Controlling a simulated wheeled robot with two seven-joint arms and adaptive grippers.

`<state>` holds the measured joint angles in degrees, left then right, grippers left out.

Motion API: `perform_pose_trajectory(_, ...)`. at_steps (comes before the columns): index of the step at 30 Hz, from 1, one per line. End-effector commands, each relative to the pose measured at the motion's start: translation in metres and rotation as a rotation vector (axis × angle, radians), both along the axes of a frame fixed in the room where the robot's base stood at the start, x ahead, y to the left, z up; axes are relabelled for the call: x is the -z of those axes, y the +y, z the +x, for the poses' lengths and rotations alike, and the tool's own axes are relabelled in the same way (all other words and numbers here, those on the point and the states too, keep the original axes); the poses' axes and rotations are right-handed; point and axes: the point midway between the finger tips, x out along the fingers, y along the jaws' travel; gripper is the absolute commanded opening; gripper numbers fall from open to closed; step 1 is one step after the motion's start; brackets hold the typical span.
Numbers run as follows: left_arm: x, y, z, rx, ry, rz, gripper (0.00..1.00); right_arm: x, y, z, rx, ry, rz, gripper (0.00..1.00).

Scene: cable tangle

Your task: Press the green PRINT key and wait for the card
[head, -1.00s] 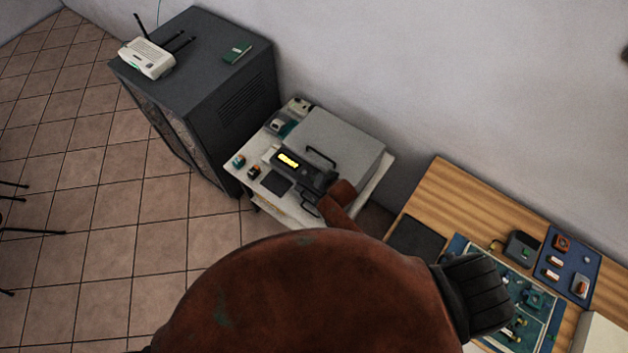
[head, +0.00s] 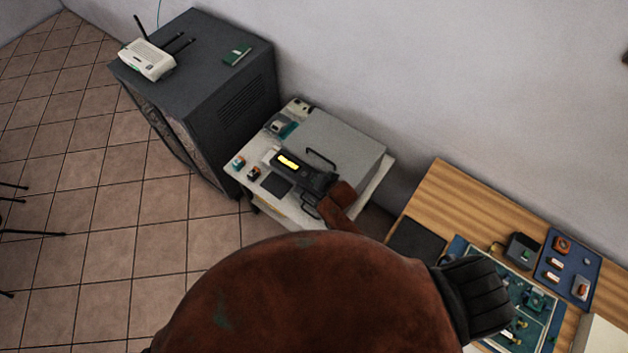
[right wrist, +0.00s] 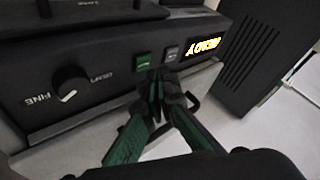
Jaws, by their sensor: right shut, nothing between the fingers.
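The printer (head: 335,145) is a grey box with a dark front panel, standing on a small white table. The green PRINT key (right wrist: 143,62) sits on its panel in the right wrist view, between a dial and a grey key (right wrist: 171,53). A lit yellow display (right wrist: 204,47) beside the keys appears to read READY, upside down. My right gripper (right wrist: 157,84) is shut and empty, its tips in front of the panel just below the keys. I cannot tell whether they touch it. In the head view it shows dark against the printer front (head: 312,190). My left gripper is out of view.
A dial (right wrist: 70,85) marked FINE is left of the keys. A dark pad (head: 275,183) and small items lie on the white table (head: 258,146). A dark cabinet (head: 205,85) carries a white router (head: 147,60). A wooden bench (head: 450,200) with boards stands at right.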

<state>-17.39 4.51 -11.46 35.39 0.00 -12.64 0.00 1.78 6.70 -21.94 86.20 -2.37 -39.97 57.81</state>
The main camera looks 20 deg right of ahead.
Motion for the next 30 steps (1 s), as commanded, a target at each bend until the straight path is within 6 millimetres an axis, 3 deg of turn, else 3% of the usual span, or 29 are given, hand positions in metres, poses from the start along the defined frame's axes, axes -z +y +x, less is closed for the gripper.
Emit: perform_pose_trajectory(30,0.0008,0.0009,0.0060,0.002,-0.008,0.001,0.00,0.0090,-0.0003,-0.0002,0.000,0.000,0.000,0.00)
